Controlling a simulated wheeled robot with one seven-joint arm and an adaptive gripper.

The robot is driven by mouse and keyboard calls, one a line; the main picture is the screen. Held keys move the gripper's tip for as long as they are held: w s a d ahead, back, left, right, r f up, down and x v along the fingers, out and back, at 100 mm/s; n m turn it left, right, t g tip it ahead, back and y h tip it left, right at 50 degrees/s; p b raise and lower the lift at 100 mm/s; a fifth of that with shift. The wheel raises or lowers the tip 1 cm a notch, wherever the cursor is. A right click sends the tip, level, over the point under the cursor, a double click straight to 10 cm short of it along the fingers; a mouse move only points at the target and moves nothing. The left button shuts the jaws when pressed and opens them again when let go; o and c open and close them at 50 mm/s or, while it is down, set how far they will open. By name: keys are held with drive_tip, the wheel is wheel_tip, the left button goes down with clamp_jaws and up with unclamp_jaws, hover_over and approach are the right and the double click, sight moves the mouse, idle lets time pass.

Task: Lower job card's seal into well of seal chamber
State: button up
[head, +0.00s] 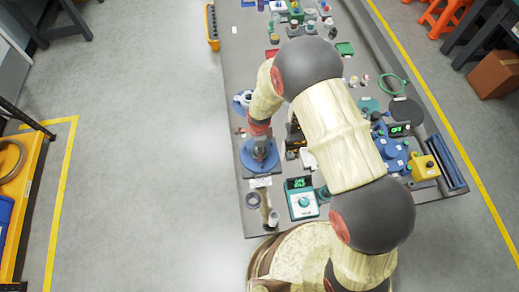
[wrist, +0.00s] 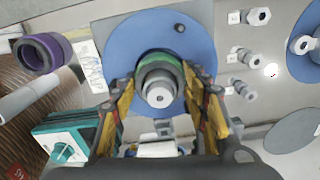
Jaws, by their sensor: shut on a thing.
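My gripper (wrist: 160,84) is shut on a round seal (wrist: 160,68) with a green band and a grey body around a pale metal centre. The seal is over the blue round seal chamber (wrist: 205,30) in the wrist view. The seal hides the chamber's middle, so I cannot tell whether it is above the well or in it. In the head view my gripper (head: 260,148) is over the blue chamber (head: 250,163) near the table's left edge. A white card with a drawing (wrist: 91,66), perhaps the job card, lies left of the chamber; it also shows in the head view (head: 260,183).
A purple ring (wrist: 42,54) and a pale cylinder (wrist: 30,97) are left of the card. A teal dial device (head: 302,199) stands right of them. Several metal fittings (wrist: 247,56) and a second blue disc (wrist: 302,45) are right of the chamber. The table is crowded farther right.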

drive_tip(key=shift+f+b, duration=0.3)
drive_tip(key=shift+f, duration=0.1)
drive_tip(key=o, duration=1.4)
drive_tip(key=shift+r+p, duration=1.5)
drive_tip(key=shift+r, duration=1)
